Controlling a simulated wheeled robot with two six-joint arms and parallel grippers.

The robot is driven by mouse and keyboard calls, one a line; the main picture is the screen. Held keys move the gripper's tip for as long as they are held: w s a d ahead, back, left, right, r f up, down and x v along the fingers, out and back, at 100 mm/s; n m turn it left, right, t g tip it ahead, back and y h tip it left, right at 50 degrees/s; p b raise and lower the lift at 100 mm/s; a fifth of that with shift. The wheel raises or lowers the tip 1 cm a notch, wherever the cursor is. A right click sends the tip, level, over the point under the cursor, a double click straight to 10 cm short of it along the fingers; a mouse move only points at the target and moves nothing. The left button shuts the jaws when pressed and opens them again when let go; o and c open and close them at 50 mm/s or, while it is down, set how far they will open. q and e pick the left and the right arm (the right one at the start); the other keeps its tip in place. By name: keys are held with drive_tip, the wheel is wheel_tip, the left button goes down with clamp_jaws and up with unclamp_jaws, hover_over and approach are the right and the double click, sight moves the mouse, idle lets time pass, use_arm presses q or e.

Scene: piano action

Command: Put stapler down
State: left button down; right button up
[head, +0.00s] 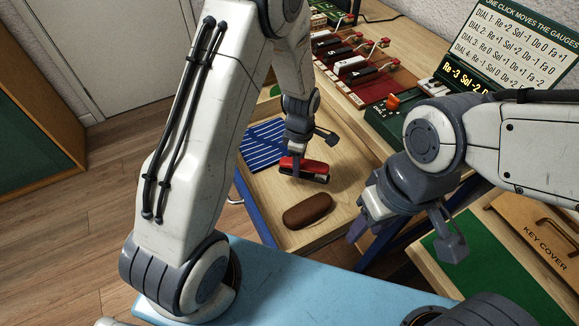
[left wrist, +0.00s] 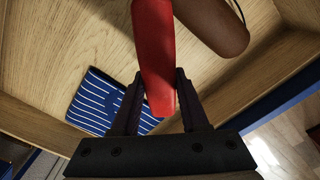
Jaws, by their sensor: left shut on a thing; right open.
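The red stapler (head: 304,169) is in my left gripper (head: 299,150), over an open wooden drawer (head: 345,165). In the left wrist view the red stapler (left wrist: 155,50) sits between the two dark fingers of my left gripper (left wrist: 158,95), which is shut on it. I cannot tell whether the stapler touches the drawer floor. My right gripper (head: 405,232) is open and empty, to the right of the drawer.
A brown rounded case (head: 308,209) lies in the drawer in front of the stapler. A blue striped cloth or notebook (head: 262,144) lies at the drawer's left. Bare drawer floor shows around the stapler. A board marked "KEY COVER" (head: 540,232) is at the right.

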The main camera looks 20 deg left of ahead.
use_arm(q)
drive_tip(key=w+a+f, duration=0.1)
drive_tip(key=a, duration=0.1)
drive_tip(key=w+a+f, duration=0.1)
drive_tip(key=a+f, duration=0.1)
drive_tip(key=shift+w, duration=0.2)
drive_tip(key=shift+a+f, duration=0.1)
drive_tip(key=shift+f, duration=1.85)
drive_tip(key=shift+f, duration=0.15)
drive_tip(key=shift+c, duration=2.1)
unclamp_jaws()
